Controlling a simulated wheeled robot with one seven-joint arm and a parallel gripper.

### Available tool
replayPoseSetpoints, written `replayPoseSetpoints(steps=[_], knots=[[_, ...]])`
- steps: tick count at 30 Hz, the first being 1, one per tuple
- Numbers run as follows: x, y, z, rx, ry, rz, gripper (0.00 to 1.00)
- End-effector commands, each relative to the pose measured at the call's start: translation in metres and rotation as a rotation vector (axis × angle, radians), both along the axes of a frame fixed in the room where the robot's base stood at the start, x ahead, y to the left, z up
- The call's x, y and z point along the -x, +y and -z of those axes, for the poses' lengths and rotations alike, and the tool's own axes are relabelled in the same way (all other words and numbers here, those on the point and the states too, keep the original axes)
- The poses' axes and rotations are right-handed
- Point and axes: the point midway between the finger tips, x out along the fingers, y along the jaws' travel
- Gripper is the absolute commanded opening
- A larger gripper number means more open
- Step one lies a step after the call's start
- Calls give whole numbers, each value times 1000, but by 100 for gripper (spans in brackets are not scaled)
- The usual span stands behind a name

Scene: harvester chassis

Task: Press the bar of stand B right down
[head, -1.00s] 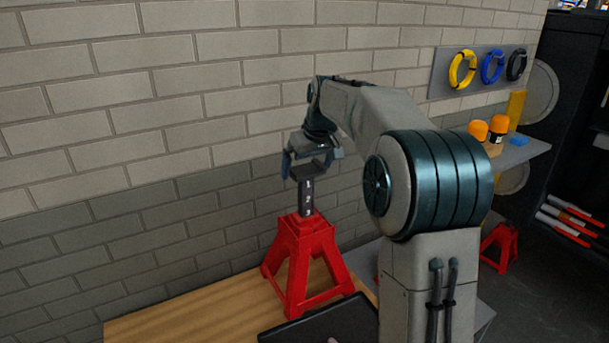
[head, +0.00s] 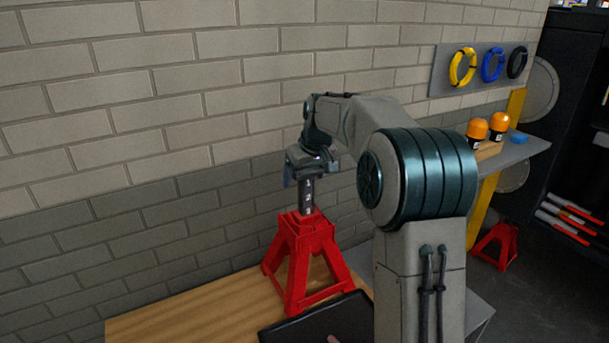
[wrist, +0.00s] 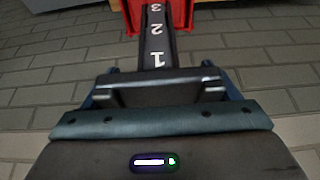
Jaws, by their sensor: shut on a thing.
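A red jack stand (head: 303,262) stands on the wooden table, with a dark upright bar (head: 307,198) rising from its top. I cannot read a letter on it. In the wrist view the bar (wrist: 156,35) shows white numbers 1, 2 and 3, with the red stand top (wrist: 190,12) beyond. My gripper (head: 304,172) is at the bar's top end, above the red frame. In the wrist view my gripper (wrist: 158,88) spans the bar's dark head and is shut on it. Part of the head is hidden by the gripper.
A dark tray (head: 318,318) lies on the wooden table (head: 200,318) in front of the stand. A brick wall is close behind. Another red stand (head: 496,246) is on the floor at right, below a shelf (head: 530,150) with orange-capped items.

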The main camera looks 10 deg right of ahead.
Motion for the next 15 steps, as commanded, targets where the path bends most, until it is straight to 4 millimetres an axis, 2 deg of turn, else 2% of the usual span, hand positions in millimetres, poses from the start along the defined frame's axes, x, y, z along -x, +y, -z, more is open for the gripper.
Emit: replayPoseSetpoints(steps=[9,15], knots=[[0,0,42,0,3,0,41],[0,0,48,0,2,0,41]])
